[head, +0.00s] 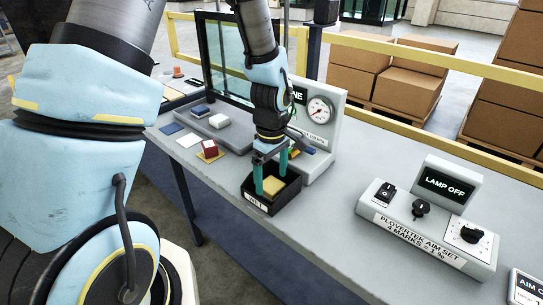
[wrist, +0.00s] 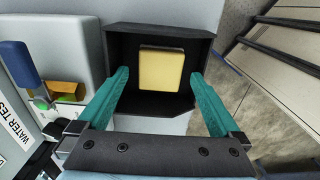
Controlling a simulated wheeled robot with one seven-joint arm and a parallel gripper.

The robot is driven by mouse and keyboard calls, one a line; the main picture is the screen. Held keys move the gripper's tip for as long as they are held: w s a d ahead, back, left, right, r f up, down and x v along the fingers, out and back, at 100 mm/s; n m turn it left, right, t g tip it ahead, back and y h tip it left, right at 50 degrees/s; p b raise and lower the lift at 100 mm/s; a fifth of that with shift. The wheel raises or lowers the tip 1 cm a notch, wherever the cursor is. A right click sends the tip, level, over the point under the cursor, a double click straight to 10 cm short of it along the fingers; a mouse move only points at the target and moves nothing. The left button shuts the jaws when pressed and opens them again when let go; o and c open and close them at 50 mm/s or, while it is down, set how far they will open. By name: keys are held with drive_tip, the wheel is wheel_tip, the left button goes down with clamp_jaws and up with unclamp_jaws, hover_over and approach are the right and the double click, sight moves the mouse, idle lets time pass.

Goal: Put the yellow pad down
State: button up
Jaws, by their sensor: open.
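The yellow pad (wrist: 160,70) lies flat inside a black open-topped box in the wrist view, clear of the box walls. It also shows in the head view (head: 272,185), low in the box between my fingers. The black box (wrist: 117,50) stands on the grey bench, with a white label on its front in the head view (head: 255,201). My gripper (wrist: 160,80) is open, with its two teal fingers on either side of the pad and a gap on each side. In the head view, the fingers (head: 271,170) reach down into the box.
A grey gauge unit (head: 320,140) stands right behind the box. A dark red block (head: 209,147) on a yellow pad, a white block (head: 219,121) and blue pieces lie to the left. A lamp control box (head: 430,225) stands at right. The bench between is clear.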

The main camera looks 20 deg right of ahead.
sight(272, 185)
wheel_tip(272, 185, up, 11)
drive_tip(key=b, duration=0.2)
drive_tip(key=w+a+m+t, duration=0.1)
drive_tip(key=a+m, duration=0.6)
drive_tip(key=a, duration=1.8)
drive_tip(key=shift+a+f+t, duration=0.2)
drive_tip(key=shift+t, duration=0.1)
drive_tip(key=shift+w, duration=0.15)
